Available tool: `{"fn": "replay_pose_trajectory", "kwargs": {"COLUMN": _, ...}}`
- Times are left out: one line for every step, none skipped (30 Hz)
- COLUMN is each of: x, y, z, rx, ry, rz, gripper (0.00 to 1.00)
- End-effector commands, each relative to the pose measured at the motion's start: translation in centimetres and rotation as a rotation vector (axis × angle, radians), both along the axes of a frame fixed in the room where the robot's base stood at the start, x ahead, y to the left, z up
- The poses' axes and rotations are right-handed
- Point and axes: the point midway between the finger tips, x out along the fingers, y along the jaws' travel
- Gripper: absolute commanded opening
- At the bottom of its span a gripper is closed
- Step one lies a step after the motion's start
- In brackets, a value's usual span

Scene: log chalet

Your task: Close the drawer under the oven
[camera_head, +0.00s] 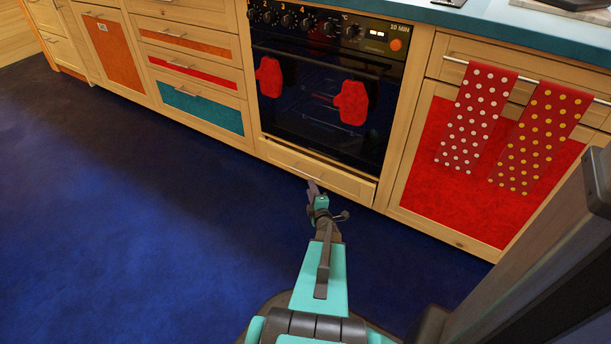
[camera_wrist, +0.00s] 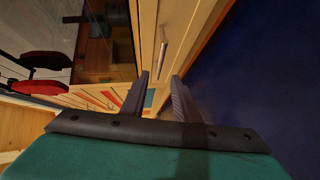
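The drawer under the oven (camera_head: 345,183) has a pale wooden front, and its top edge seems to stand slightly proud of the oven above. Its metal handle (camera_wrist: 163,45) shows in the wrist view, beyond my fingertips and lined up with the space between them. My gripper (camera_head: 313,187) is low in front of the drawer, by the handle. In the wrist view my gripper (camera_wrist: 161,78) has its two dark fingers apart with nothing between them. I cannot tell whether a fingertip touches the drawer. The arm partly hides the handle in the head view.
The black oven (camera_head: 320,110) has two red mitts (camera_head: 352,102) hanging on its door. Drawers with coloured fronts (camera_head: 202,108) are at left, and a red cabinet (camera_head: 450,190) with dotted towels (camera_head: 478,115) is at right. The blue floor (camera_head: 120,220) is clear at left.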

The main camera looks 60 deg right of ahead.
Motion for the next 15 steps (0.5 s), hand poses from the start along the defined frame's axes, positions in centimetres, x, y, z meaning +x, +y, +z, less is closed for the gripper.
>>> {"fn": "replay_pose_trajectory", "kwargs": {"x": 0.6, "y": -0.6, "z": -0.3, "rx": -0.001, "ry": -0.002, "rz": 0.002, "gripper": 0.28}}
{"fn": "replay_pose_trajectory", "kwargs": {"x": 0.9, "y": -0.8, "z": -0.4, "rx": -0.001, "ry": -0.002, "rz": 0.002, "gripper": 0.28}}
{"fn": "replay_pose_trajectory", "kwargs": {"x": 1.2, "y": -1.2, "z": -0.5, "rx": -0.001, "ry": -0.002, "rz": 0.002, "gripper": 0.28}}
{"fn": "replay_pose_trajectory", "kwargs": {"x": 1.5, "y": -1.5, "z": -0.6, "rx": -0.001, "ry": -0.001, "rz": 0.002, "gripper": 0.28}}
{"fn": "replay_pose_trajectory", "kwargs": {"x": 1.7, "y": -1.7, "z": -0.6, "rx": -0.001, "ry": -0.001, "rz": 0.001, "gripper": 0.28}}
{"fn": "replay_pose_trajectory", "kwargs": {"x": 2.1, "y": -2.1, "z": -0.7, "rx": -0.001, "ry": -0.001, "rz": 0.001, "gripper": 0.28}}
{"fn": "replay_pose_trajectory", "kwargs": {"x": 2.4, "y": -2.4, "z": -0.7, "rx": -0.001, "ry": -0.002, "rz": 0.001, "gripper": 0.28}}
{"fn": "replay_pose_trajectory", "kwargs": {"x": 2.6, "y": -2.6, "z": -0.7, "rx": -0.001, "ry": -0.002, "rz": 0.001, "gripper": 0.28}}
{"fn": "replay_pose_trajectory", "kwargs": {"x": 3.0, "y": -3.0, "z": -0.8, "rx": -0.001, "ry": -0.002, "rz": 0.002, "gripper": 0.28}}
{"fn": "replay_pose_trajectory", "kwargs": {"x": 3.3, "y": -3.2, "z": -0.9, "rx": -0.001, "ry": -0.001, "rz": 0.002, "gripper": 0.28}}
{"fn": "replay_pose_trajectory", "kwargs": {"x": 3.5, "y": -3.5, "z": -1.0, "rx": -0.001, "ry": -0.001, "rz": 0.001, "gripper": 0.28}}
{"fn": "replay_pose_trajectory", "kwargs": {"x": 3.9, "y": -3.8, "z": -1.0, "rx": -0.001, "ry": -0.001, "rz": 0.001, "gripper": 0.28}}
{"fn": "replay_pose_trajectory", "kwargs": {"x": 4.2, "y": -4.1, "z": -1.1, "rx": -0.001, "ry": -0.001, "rz": 0.002, "gripper": 0.28}}
{"fn": "replay_pose_trajectory", "kwargs": {"x": 4.4, "y": -4.3, "z": -1.1, "rx": -0.001, "ry": 0.0, "rz": 0.002, "gripper": 0.28}}
{"fn": "replay_pose_trajectory", "kwargs": {"x": 4.8, "y": -4.7, "z": -1.1, "rx": -0.002, "ry": -0.001, "rz": 0.002, "gripper": 0.28}}
